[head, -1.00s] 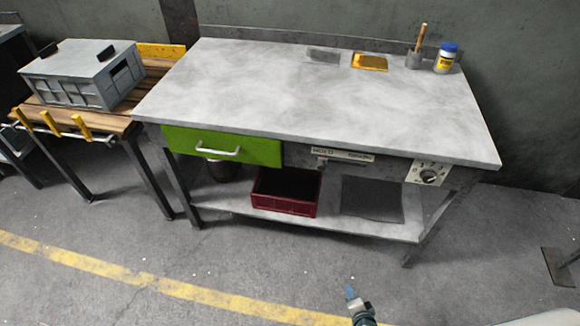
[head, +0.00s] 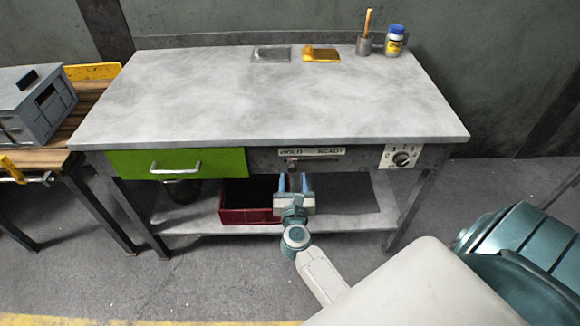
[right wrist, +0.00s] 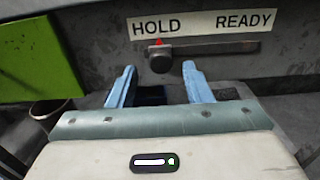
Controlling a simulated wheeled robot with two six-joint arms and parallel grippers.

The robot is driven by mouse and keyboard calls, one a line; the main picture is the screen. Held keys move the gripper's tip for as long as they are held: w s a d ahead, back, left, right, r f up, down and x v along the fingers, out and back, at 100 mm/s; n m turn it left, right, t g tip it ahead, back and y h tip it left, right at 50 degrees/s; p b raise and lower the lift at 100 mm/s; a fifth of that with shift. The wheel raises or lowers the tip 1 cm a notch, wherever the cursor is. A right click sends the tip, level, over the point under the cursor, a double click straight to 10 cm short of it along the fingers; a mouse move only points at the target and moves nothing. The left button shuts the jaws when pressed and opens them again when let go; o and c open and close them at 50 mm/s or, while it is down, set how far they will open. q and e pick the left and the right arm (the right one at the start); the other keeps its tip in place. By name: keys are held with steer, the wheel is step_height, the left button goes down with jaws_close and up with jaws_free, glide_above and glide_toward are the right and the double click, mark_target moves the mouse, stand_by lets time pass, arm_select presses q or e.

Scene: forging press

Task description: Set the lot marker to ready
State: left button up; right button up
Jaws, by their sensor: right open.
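The lot marker (right wrist: 160,58) is a dark knob with a small red pointer on a horizontal slot in the bench's front. It stands at the left end, under the word HOLD on the label (right wrist: 203,24); READY is printed at the right. In the head view the marker (head: 292,165) shows small below the label. My right gripper (head: 293,181) is open and empty in front of and slightly below the marker. In the right wrist view its two blue fingers (right wrist: 158,86) are spread to either side below the knob, apart from it. My left gripper is not in view.
A green drawer (head: 215,164) is shut left of the marker. A rotary dial panel (head: 402,157) is at the right. A dark red crate (head: 247,216) stands on the lower shelf (head: 365,224) behind my gripper. The bench top (head: 250,95) is mostly clear.

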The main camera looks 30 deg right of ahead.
mark_target(292, 170)
steer(key=x, duration=0.5)
steer(key=shift+w, duration=0.1)
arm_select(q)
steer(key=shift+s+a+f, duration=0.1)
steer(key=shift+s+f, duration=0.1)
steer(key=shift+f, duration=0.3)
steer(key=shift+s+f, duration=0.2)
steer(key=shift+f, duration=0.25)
